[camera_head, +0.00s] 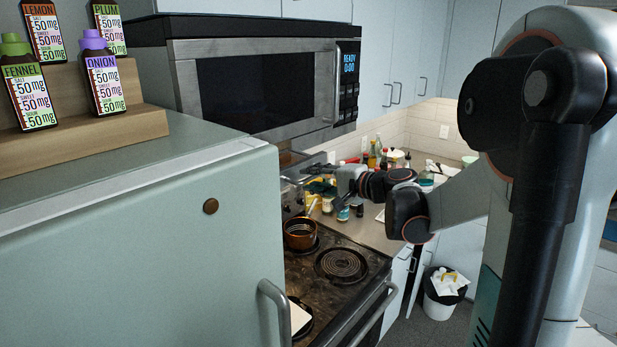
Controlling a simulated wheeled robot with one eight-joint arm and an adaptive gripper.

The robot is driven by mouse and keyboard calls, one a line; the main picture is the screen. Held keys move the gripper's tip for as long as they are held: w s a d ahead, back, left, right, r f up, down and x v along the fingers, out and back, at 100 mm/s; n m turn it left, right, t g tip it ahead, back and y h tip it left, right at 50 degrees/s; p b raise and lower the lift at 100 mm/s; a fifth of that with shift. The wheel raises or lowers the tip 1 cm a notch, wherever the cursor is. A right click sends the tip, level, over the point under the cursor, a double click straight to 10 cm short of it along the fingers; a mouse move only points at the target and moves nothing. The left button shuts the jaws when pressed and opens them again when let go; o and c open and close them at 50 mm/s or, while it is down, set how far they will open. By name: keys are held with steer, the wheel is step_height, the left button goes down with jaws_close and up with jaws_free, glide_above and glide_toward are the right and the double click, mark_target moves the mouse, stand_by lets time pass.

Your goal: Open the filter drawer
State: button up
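I cannot pick out the filter drawer with certainty. A grey metal part (292,166) shows just under the microwave, partly hidden by the fridge's edge. My arm reaches in from the right, over the counter beside the stove. My gripper (322,188) is small and dark at the arm's far end, to the right of that metal part and above the stove's back corner. Its fingers blend with the clutter behind, so I cannot tell whether they are open or touch anything.
The microwave (255,85) is above the coil stove (345,265), which holds a brown pot (299,234). The pale green fridge (140,250) blocks the left. Bottles crowd the counter (385,238). A bin (441,300) stands on the floor beyond the stove.

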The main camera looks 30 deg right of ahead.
steer(key=shift+x, duration=0.8)
steer(key=shift+c, duration=0.6)
jaws_close()
steer(key=v, duration=0.3)
steer(key=shift+s+f+b, duration=0.25)
steer(key=shift+f+b, duration=0.05)
steer(key=shift+f, duration=0.05)
steer(key=shift+o, duration=0.6)
jaws_free()
steer(key=shift+d, duration=0.1)
